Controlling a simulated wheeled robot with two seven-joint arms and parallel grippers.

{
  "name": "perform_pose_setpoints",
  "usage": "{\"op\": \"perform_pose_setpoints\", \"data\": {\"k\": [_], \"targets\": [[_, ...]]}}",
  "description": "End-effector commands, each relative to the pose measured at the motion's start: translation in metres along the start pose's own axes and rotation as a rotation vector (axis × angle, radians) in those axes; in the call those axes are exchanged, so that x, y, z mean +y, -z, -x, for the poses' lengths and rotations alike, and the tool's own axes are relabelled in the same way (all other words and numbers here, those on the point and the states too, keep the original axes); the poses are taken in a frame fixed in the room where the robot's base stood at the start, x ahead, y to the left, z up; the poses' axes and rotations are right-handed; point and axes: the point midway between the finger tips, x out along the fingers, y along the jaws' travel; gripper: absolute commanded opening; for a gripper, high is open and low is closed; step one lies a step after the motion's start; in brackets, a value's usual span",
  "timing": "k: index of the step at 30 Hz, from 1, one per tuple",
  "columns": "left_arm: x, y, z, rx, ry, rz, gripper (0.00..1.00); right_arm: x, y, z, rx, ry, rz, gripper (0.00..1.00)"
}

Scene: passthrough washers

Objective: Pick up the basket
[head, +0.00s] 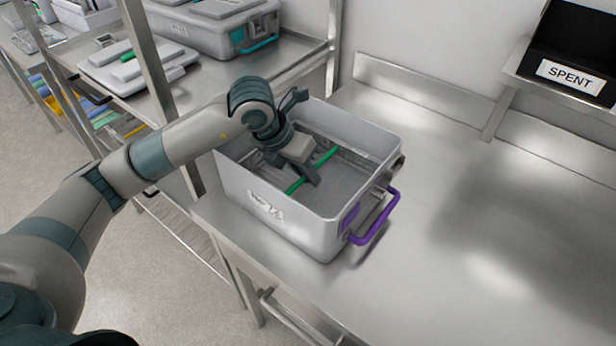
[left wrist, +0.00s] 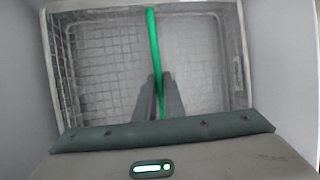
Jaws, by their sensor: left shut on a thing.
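The wire-mesh basket (head: 345,178) sits inside a grey open-topped container (head: 290,225) on the steel counter. A green bar handle (head: 328,156) spans the basket. My left gripper (head: 311,174) reaches down into the container and is shut on the green handle. In the left wrist view, the fingers (left wrist: 159,88) close around the green handle (left wrist: 152,40), with the basket's mesh floor (left wrist: 100,75) beneath. The lower part of the basket's near side is hidden by the gripper and the container wall. My right gripper is not in view.
The container has a purple handle (head: 376,220) on its right end. A steel counter (head: 480,220) lies clear to the right. A black bin labelled SPENT (head: 570,75) stands on a raised shelf at upper right. Another closed grey case (head: 205,32) sits on the shelf at the back left.

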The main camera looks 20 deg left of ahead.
Motion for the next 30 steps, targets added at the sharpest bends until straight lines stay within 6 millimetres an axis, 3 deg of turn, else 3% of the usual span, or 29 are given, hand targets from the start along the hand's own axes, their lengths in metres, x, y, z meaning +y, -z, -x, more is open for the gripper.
{"op": "perform_pose_setpoints", "data": {"k": [5,17,24,30], "targets": [[-0.004,-0.009,0.019,-0.006,0.0,-0.004,0.0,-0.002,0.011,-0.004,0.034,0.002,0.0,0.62],[-0.02,-0.039,0.091,-0.008,-0.001,-0.003,0.0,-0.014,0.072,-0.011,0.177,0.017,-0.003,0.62],[-0.028,-0.055,0.131,-0.006,-0.001,-0.002,0.0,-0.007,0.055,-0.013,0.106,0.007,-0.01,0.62],[-0.033,-0.062,0.15,-0.003,0.0,-0.001,0.0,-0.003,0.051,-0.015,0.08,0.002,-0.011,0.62]]}}
